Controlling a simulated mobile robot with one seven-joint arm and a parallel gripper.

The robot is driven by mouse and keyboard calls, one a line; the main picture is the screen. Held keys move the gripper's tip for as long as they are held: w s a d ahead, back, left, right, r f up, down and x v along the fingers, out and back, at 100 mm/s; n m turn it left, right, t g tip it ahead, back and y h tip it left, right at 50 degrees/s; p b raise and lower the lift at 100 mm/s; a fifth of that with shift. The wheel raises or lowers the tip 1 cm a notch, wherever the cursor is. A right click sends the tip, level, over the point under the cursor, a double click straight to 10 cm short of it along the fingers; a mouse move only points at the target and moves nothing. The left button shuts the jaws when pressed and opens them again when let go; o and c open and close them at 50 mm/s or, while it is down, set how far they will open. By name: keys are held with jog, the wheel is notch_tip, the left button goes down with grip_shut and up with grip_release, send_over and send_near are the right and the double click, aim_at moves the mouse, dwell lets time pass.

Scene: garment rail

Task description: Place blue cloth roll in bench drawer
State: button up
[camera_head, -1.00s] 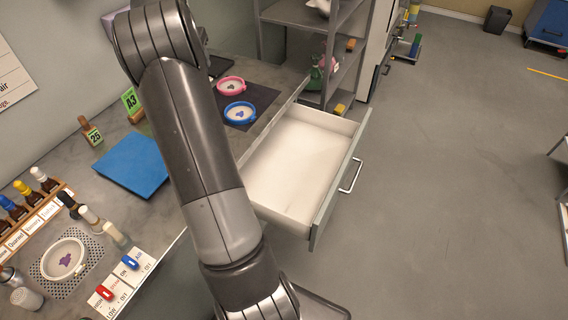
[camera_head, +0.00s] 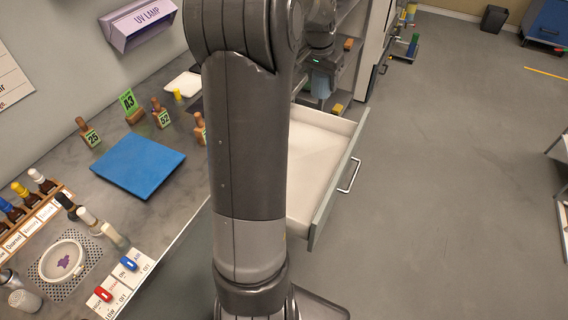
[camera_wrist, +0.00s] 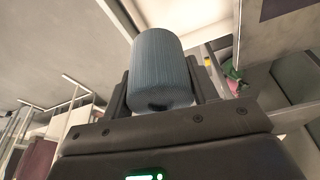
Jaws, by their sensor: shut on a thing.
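My gripper (camera_wrist: 158,95) is shut on the blue cloth roll (camera_wrist: 160,62), which stands between the two fingers in the wrist view. In the head view the blue-grey roll (camera_head: 322,84) hangs small at the far end of the drawer, in front of the shelf, just below my wrist. The bench drawer (camera_head: 325,152) is pulled open, pale inside, with a metal handle on its right side. The part of its inside that shows is empty. My arm covers its left part. The roll's exact height over the drawer is hard to tell.
The bench top holds a blue mat (camera_head: 138,166), several numbered stamps (camera_head: 161,114), a row of bottles (camera_head: 22,203) and a switch panel (camera_head: 124,280). A UV lamp (camera_head: 140,25) is on the wall. A grey shelf (camera_head: 350,25) stands behind the drawer.

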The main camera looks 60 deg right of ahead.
notch_tip(320, 180, down, 37)
dwell(0.4)
jog(key=shift+f, duration=0.1)
jog(key=o, duration=1)
jog(key=v, duration=1.2)
